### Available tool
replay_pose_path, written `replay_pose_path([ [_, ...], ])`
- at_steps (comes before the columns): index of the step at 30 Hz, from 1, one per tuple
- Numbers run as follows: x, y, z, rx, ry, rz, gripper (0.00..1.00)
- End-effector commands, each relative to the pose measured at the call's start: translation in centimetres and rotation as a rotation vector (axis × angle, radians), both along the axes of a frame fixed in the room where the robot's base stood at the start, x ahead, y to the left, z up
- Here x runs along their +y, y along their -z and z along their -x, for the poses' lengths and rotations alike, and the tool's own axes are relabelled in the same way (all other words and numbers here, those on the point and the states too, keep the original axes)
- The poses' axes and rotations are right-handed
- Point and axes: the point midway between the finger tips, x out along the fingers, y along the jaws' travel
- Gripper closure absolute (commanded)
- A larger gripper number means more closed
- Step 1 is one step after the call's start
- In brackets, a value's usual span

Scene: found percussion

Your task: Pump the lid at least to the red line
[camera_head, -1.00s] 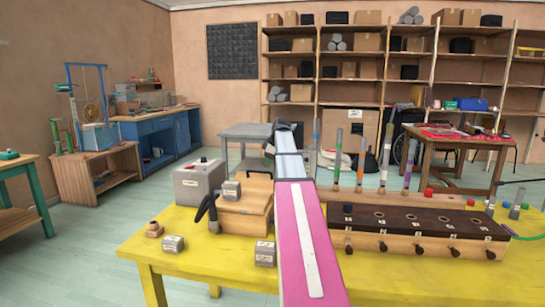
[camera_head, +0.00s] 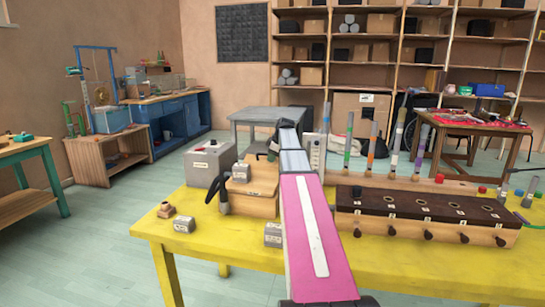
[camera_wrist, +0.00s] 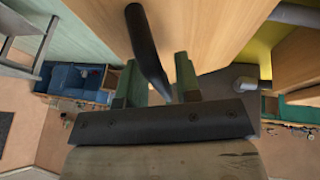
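A light wooden box (camera_head: 258,203) with a wooden lid (camera_head: 262,178) stands on the yellow table, left of my arm. A small labelled grey block (camera_head: 241,172) shows on the lid. A dark curved piece (camera_head: 222,186) hangs at the box's left side. In the wrist view, my gripper (camera_wrist: 156,88) is open, its two green fingers on either side of a black rod-like handle (camera_wrist: 147,45) beside pale wood; I cannot tell whether they touch it. I cannot make out a red line.
A grey box (camera_head: 208,162) stands behind the wooden box. Right of my arm are a dark-topped wooden rack (camera_head: 425,215) and upright striped tubes (camera_head: 371,145). The yellow table's (camera_head: 400,268) front strip is clear.

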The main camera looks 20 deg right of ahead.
Motion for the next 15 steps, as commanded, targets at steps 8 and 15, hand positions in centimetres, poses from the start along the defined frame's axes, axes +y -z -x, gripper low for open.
replay_pose_path([
  [8,-0.01,0.01,-0.01,0.000,0.000,0.000,1.00],
  [15,-0.42,0.76,-0.63,0.001,0.000,0.000,1.00],
])
